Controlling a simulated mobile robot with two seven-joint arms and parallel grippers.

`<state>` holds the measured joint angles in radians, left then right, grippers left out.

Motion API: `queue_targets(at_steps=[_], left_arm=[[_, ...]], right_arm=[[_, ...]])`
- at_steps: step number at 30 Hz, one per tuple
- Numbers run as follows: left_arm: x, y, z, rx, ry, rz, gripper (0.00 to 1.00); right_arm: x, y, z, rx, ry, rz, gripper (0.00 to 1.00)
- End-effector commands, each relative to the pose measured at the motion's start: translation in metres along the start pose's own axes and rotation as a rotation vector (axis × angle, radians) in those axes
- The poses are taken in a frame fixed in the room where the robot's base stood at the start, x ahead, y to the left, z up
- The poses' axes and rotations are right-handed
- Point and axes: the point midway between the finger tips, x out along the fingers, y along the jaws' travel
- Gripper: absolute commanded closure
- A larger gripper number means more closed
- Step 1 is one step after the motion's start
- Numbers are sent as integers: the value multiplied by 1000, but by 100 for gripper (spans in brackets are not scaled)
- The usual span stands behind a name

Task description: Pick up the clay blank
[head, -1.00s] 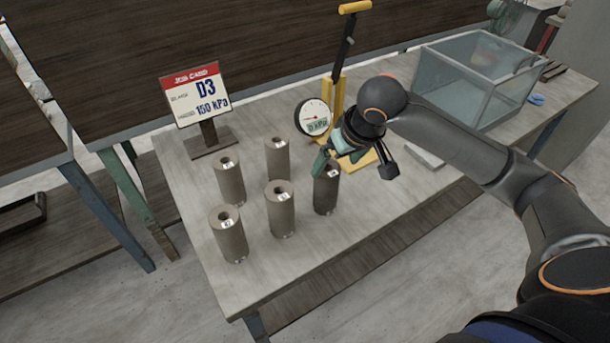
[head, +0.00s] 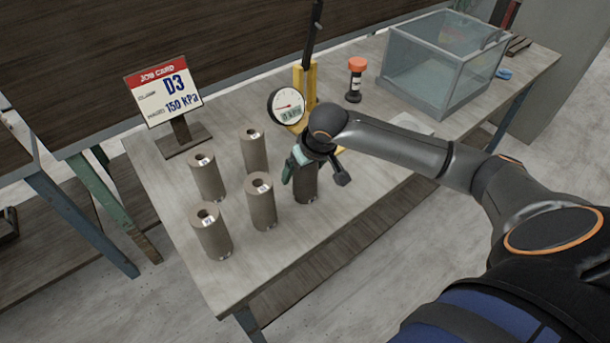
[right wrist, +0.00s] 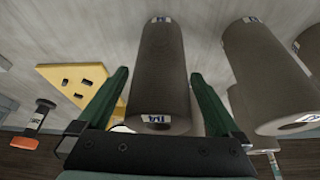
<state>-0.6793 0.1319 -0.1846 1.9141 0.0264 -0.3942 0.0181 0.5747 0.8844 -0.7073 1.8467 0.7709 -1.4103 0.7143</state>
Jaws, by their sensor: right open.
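Several grey-brown clay blanks, upright hollow cylinders with small white labels, stand on the table. A darker blank (head: 306,188) stands at the right of the group, its top hidden by my right gripper (head: 316,171). In the right wrist view, my open right gripper (right wrist: 160,76) has one green finger on each side of this blank (right wrist: 162,65), with gaps showing. Its label is too small to read surely. The other blanks are front left (head: 210,235), back left (head: 207,180), back right (head: 254,153) and front middle (head: 261,205). My left gripper is out of view.
A job card (head: 163,92) reading D3 and 150 kPa stands at the back left. A yellow pump stand (head: 305,85) with a round gauge (head: 287,106) is close behind the gripper. An orange-capped bottle (head: 356,80) and a glass tank (head: 440,70) stand farther right on the table (head: 165,180).

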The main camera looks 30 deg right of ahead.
Motion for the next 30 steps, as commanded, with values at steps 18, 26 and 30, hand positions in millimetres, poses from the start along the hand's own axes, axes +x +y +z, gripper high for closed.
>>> queue_targets(at_steps=[18,26,30], left_arm=[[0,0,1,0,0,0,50],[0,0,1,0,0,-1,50],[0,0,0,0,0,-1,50]], right_arm=[[15,1,-1,0,2,1,26],[15,1,-1,0,2,1,55],[15,1,-1,0,2,1,71]])
